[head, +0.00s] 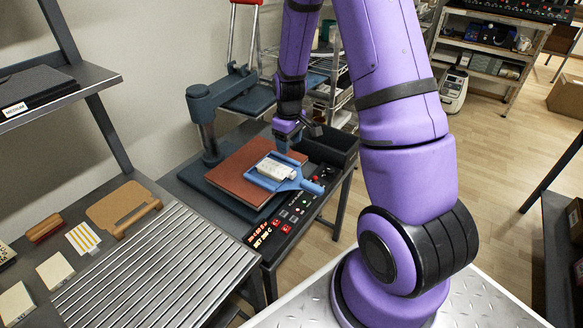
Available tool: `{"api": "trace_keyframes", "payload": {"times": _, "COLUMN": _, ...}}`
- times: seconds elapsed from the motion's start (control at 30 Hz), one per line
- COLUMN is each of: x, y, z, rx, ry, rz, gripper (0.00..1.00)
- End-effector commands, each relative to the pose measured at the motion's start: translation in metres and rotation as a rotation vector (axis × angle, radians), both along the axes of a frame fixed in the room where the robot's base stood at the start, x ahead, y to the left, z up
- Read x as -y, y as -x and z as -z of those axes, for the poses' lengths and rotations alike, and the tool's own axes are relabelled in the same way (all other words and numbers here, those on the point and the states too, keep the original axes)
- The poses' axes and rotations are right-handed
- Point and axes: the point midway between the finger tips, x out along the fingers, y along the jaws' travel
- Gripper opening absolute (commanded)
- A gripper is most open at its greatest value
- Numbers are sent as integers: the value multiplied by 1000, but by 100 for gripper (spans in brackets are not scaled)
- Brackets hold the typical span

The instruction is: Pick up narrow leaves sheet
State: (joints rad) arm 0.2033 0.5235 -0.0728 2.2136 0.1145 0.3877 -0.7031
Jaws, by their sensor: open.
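I cannot make out a sheet with narrow leaves for certain. A sheet with yellow stripes (83,238) lies on the left bench. Two pale blocks or stacks, one nearer the middle (54,271) and one at the lower left (16,303), lie there too; their prints are too small to read. My gripper (284,146) is open above the far side of the press, pointing down, its fingertips small and partly hidden.
The press's blue column and arm (205,120) stand behind the plate. A dark open bin (328,147) is to its right, a control panel (272,228) in front. A ribbed metal top (160,270) and a brown board (122,205) occupy the left bench.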

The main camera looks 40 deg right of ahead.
Motion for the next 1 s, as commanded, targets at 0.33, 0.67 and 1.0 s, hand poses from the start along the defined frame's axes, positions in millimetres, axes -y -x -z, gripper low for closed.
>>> {"api": "trace_keyframes", "payload": {"times": 0.33, "x": 8, "y": -1, "z": 41, "rx": -24, "ry": 1, "rz": -17, "gripper": 57}}
{"api": "trace_keyframes", "payload": {"times": 0.67, "x": 8, "y": -1, "z": 80, "rx": -23, "ry": 1, "rz": -17, "gripper": 57}}
{"api": "trace_keyframes", "payload": {"times": 1.0, "x": 7, "y": -2, "z": 110, "rx": -24, "ry": 1, "rz": -17, "gripper": 57}}
